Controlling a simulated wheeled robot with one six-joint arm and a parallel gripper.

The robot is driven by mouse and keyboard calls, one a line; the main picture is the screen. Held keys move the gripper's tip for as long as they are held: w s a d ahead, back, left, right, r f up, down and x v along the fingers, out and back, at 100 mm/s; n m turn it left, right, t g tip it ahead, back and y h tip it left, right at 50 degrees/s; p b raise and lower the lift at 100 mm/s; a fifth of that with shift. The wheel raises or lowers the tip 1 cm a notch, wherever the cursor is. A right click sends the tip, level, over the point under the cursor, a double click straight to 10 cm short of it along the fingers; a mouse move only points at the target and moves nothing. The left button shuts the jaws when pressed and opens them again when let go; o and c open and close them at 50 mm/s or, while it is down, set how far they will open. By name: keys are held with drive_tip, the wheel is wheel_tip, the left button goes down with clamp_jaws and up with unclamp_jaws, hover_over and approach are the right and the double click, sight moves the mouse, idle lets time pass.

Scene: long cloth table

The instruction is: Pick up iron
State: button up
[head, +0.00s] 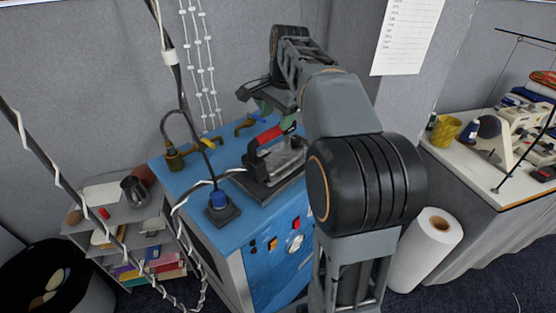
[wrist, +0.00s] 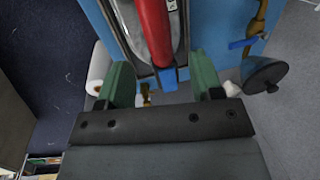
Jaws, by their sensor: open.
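The iron (head: 280,158) has a grey metal body and a red handle. It rests on a dark plate on top of a blue cabinet (head: 198,178). My gripper (head: 262,105) is above and behind the iron in the head view, apart from it. In the wrist view the iron's red handle (wrist: 153,30) points down toward the gap between the green fingers of my gripper (wrist: 164,88). The fingers are open and nothing is between them. My arm hides part of the cabinet's right side in the head view.
Brass pipe fittings (head: 175,158) and a blue-capped fitting (head: 219,203) stand on the cabinet's left side. A cable runs to the iron. A grey shelf (head: 150,240) stands left. A white roll (head: 430,245) and a sewing table (head: 480,185) are right. A wall is behind.

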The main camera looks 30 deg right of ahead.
sight(276, 127)
drive_tip(key=shift+w+f, duration=0.2)
drive_tip(key=shift+f, duration=0.85)
drive_tip(key=shift+w+f, duration=0.2)
drive_tip(key=shift+f, duration=0.85)
drive_tip(key=shift+w+f, duration=0.2)
drive_tip(key=shift+f, duration=0.85)
drive_tip(key=shift+c, duration=0.4)
clamp_jaws()
drive_tip(key=shift+r, duration=0.2)
